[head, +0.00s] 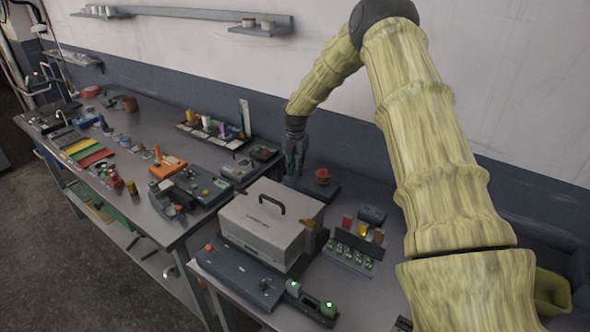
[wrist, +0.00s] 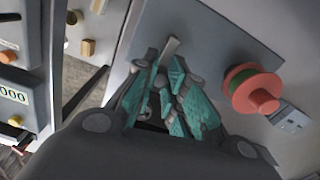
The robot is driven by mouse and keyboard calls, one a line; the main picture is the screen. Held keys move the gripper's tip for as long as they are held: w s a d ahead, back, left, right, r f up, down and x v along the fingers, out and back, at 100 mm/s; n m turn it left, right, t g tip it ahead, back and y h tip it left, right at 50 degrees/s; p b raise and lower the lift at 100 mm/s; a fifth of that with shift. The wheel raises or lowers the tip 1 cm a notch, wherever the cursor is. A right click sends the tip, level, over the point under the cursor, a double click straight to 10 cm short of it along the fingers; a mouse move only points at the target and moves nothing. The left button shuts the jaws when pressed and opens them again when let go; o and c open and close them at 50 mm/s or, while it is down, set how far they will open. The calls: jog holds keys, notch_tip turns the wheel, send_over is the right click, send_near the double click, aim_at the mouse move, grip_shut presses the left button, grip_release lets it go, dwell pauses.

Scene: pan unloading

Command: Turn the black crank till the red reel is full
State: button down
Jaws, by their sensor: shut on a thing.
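The red reel (wrist: 240,78) is on a blue-grey base plate (wrist: 205,25), right of my gripper in the wrist view. A dark green band shows between its red flanges; I cannot tell how full it is. In the head view the reel (head: 323,175) stands near the wall, just right of my gripper (head: 293,168). In the wrist view my gripper's teal fingers (wrist: 175,90) are closed together over the plate, on the black crank, which they mostly hide. A grey bar (wrist: 171,47) shows by the fingertips.
A light grey case (head: 270,220) with a black handle stands in front of my gripper. A rack with green-lit pieces (head: 350,254) and a small dark box (head: 372,214) are to the right. Panels and tools crowd the bench to the left. The wall is close behind.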

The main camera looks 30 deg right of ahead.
jog(key=shift+f+m, duration=0.2)
jog(key=shift+m, duration=0.1)
